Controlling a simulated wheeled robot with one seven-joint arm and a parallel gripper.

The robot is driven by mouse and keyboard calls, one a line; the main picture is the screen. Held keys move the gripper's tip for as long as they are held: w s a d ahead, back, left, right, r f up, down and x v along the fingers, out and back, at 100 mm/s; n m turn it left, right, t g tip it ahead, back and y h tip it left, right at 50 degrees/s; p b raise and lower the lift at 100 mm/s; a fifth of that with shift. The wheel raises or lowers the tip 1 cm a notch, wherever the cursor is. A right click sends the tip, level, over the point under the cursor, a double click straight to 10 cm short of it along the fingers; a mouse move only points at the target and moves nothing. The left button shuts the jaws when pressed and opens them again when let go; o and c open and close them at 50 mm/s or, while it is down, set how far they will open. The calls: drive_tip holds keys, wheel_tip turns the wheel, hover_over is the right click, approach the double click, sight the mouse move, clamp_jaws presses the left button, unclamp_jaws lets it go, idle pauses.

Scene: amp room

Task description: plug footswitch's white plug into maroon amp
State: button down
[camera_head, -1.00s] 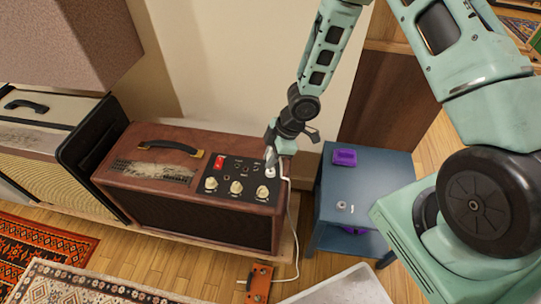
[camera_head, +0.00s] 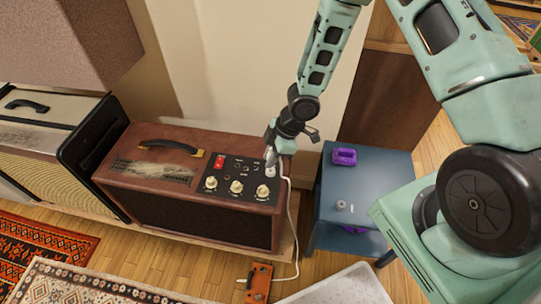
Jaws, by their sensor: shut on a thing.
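The maroon amp (camera_head: 180,210) stands on a low wooden plank against the wall, with a black control panel (camera_head: 228,170) on its right end. The panel has a red switch, small sockets and several cream knobs. My gripper (camera_head: 271,156) is at the panel's upper right corner, pointing down, shut on the white plug (camera_head: 270,170). The plug is low at the panel; I cannot tell if its tip is in a socket. Its white cable (camera_head: 291,225) hangs down the amp's right side to the orange footswitch (camera_head: 258,283) on the floor.
A blue side table (camera_head: 370,185) with a purple object (camera_head: 344,156) and a small grey item (camera_head: 341,206) stands right of the amp. A black-and-cream amp (camera_head: 55,140) is at the left. A pale tray-like thing (camera_head: 340,288) lies in front.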

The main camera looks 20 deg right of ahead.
drive_tip(key=shift+f+b, duration=1.25)
drive_tip(key=shift+f, duration=0.45)
idle(0.9)
drive_tip(key=c, duration=1.2)
unclamp_jaws()
drive_tip(key=p+v, duration=1)
drive_tip(key=v, duration=0.7)
drive_tip(key=shift+r, duration=0.25)
